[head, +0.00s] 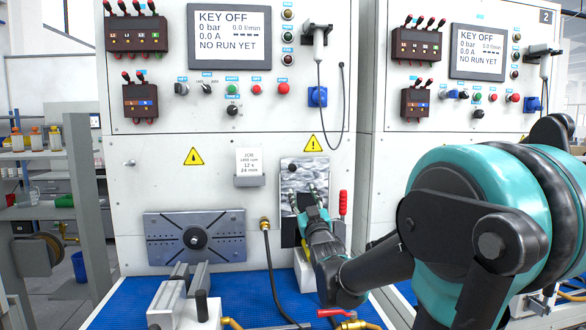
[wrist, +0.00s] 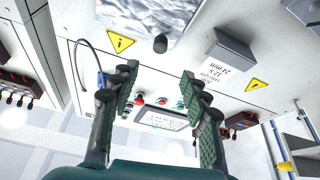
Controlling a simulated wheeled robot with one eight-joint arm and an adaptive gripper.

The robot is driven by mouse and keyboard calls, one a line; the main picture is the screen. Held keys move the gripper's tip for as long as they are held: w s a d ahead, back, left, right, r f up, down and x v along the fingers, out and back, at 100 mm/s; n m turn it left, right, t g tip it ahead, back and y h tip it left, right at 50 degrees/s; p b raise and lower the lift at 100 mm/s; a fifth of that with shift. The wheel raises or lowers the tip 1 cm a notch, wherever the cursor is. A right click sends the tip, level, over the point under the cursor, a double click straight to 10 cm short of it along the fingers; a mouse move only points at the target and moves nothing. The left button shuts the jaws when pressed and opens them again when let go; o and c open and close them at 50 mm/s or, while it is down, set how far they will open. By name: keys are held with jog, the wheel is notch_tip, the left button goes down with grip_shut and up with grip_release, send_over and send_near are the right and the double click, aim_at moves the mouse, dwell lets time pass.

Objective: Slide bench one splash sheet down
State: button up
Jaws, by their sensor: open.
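The splash sheet (head: 312,176), a glossy clear-grey pane with a dark knob (head: 292,168) near its left edge, is up on the front of the left bench panel. A dark opening shows below it. In the wrist view, which is upside down, the sheet (wrist: 150,14) is at the top edge, with the round black knob (wrist: 160,44) at its border. My gripper (head: 309,197) is in front of the sheet's lower part. In the wrist view my gripper (wrist: 158,88) is open and empty, and the knob lies beyond the fingertips, between their lines, apart from both.
A job card holder (head: 249,180) juts from the panel left of the sheet. A red-handled clamp (head: 343,204) stands right of my gripper. A hose (head: 270,265) hangs below.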

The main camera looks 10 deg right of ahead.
aim_at(293, 169)
jog(key=x, duration=1.6)
jog(key=shift+w, duration=0.15)
jog(key=shift+c, duration=0.4)
grip_shut()
